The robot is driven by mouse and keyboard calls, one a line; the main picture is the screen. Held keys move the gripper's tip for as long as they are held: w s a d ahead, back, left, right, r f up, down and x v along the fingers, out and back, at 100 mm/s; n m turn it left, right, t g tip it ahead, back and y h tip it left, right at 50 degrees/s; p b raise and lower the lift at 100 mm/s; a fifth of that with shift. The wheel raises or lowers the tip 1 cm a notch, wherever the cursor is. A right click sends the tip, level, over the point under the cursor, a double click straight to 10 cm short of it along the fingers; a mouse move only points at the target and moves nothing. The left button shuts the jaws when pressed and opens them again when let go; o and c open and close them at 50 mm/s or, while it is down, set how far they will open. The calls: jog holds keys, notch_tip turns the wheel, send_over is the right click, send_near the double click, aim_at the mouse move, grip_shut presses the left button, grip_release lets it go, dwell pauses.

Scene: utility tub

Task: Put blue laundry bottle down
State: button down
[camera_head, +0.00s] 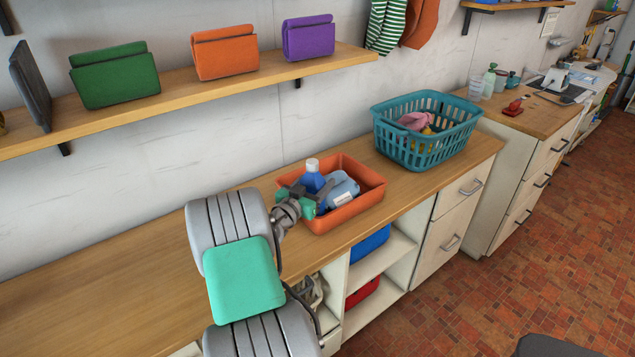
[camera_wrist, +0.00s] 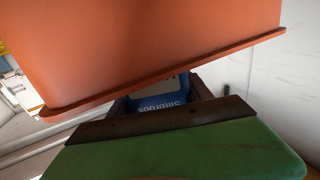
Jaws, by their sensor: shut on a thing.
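A blue bottle with a white cap (camera_head: 312,177) stands roughly upright at the left side of the orange tub (camera_head: 362,208). My gripper (camera_head: 318,195) is at the tub's near left side, with its fingers around the bottle. In the wrist view the jaws (camera_wrist: 160,108) are shut on the bottle, whose blue label (camera_wrist: 160,103) shows between them. The tub's orange wall (camera_wrist: 140,50) fills the upper part of that view and hides much of the bottle. Whether the bottle's base touches the tub floor is hidden.
A pale blue container (camera_head: 342,188) sits in the tub close to the bottle. A teal basket (camera_head: 445,147) with cloths stands right of the tub. The wooden counter (camera_head: 110,285) is clear on the left. A shelf (camera_head: 190,93) with several folded items runs above.

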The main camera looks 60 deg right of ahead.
jog(key=shift+f+b, duration=0.2)
jog(key=shift+b, duration=0.1)
jog(key=shift+c, duration=2.2)
grip_release()
jog(key=shift+r, duration=0.1)
